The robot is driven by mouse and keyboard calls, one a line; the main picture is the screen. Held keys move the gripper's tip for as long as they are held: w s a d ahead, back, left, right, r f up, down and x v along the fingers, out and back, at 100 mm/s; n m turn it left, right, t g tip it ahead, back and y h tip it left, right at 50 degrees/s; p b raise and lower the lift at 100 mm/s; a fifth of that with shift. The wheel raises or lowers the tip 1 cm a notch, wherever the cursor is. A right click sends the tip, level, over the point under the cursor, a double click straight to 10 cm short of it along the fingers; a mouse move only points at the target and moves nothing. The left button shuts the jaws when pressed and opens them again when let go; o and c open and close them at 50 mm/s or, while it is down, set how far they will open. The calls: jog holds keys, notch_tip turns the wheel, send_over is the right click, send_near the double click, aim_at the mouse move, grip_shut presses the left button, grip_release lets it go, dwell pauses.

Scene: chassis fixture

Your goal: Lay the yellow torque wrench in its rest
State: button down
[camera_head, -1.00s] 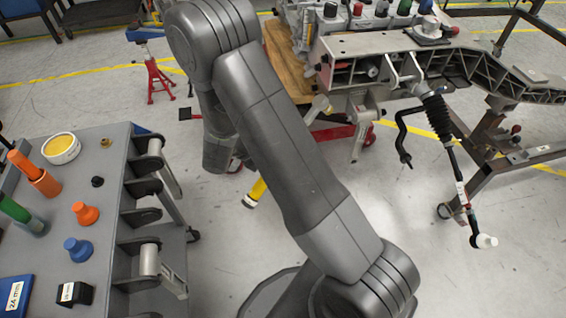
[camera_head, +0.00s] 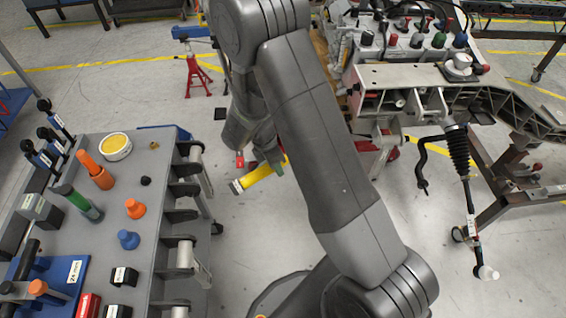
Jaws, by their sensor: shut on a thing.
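The yellow torque wrench (camera_head: 259,176) is held in the air between the tool cart and the vehicle frame, tilted with its pale, dark-edged end low at the left. My gripper (camera_head: 259,163) is shut on it, with small red and green parts showing beside the yellow shaft. The wrench's other end is hidden behind my arm. Grey brackets with pale rollers stick out from the right side of the cart (camera_head: 160,228); one roller bracket (camera_head: 186,255) is near the front and another (camera_head: 198,168) farther back. I cannot tell which of them is the wrench's rest. The wrench is apart from them.
The cart top holds a yellow-filled dish (camera_head: 115,146), orange and blue knobs, a green-handled tool (camera_head: 80,203) and dark blocks. The vehicle frame (camera_head: 450,90) stands at the right with a hanging strut (camera_head: 460,160). A red jack stand (camera_head: 198,75) is behind. Floor between cart and arm is clear.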

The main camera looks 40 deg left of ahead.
jog(key=r, duration=0.1)
jog(key=s+a+r+p, duration=0.1)
jog(key=r+g+y+p, duration=0.1)
jog(key=shift+s+a, duration=0.3)
jog(key=shift+a, duration=0.05)
jog(key=shift+s+a+r+g+y+p, duration=0.4)
jog(key=shift+s+a+r+p, duration=0.2)
jog(key=shift+a, duration=0.05)
